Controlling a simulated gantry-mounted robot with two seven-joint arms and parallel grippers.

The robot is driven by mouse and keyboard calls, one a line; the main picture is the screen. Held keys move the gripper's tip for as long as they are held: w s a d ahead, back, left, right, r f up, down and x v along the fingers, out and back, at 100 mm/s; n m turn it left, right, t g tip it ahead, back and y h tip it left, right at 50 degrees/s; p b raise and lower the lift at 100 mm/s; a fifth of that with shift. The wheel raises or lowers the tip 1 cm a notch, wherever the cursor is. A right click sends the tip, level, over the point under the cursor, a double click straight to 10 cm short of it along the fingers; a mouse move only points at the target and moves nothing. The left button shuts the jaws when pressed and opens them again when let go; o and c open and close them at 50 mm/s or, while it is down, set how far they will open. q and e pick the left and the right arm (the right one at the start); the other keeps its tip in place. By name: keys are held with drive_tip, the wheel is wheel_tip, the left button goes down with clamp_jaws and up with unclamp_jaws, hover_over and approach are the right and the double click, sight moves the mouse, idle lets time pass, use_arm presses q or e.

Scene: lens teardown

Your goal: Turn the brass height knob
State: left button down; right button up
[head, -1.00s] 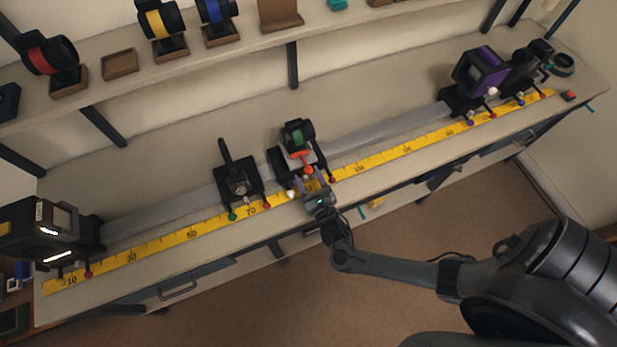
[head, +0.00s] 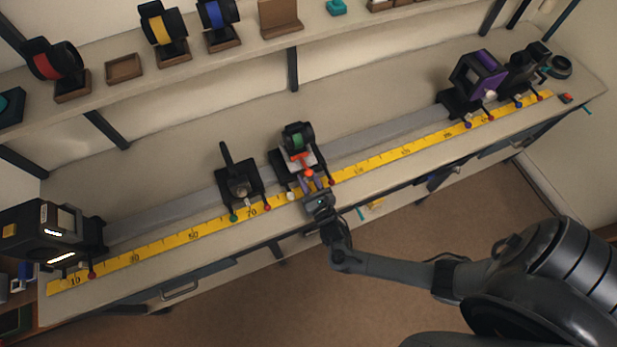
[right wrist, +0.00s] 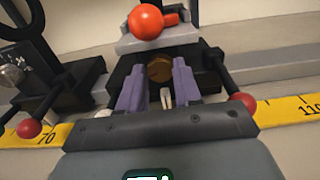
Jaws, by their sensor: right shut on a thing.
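The brass height knob (right wrist: 159,69) is a dark gold round knob on the front of a black carriage, under a light stage with an orange-red ball. In the right wrist view it sits between the purple fingers of my right gripper (right wrist: 158,88). The gripper is shut on it, and the fingers hide its sides. In the head view my right gripper (head: 311,184) reaches the front of the carriage (head: 283,170), which carries a green lens in a black ring (head: 298,137). The knob is too small to make out there. My left gripper is not in view.
The carriage stands on a grey rail (head: 372,132) behind a yellow scale (head: 385,162). A black holder (head: 238,185) stands to its left. A black lamp box (head: 40,235) is at the far left, and a purple-sided box (head: 480,75) is at the right. The rail beside the carriage is clear.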

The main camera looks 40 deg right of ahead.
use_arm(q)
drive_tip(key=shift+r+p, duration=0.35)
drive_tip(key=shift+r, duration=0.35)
use_arm(e)
drive_tip(key=shift+m, duration=1)
drive_tip(key=o, duration=1)
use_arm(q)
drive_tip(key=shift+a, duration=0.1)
use_arm(e)
drive_tip(key=shift+o, duration=0.2)
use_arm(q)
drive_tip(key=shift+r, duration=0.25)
use_arm(e)
drive_tip(key=v, duration=1)
drive_tip(key=shift+s, duration=0.4)
drive_tip(key=shift+s+a, duration=0.1)
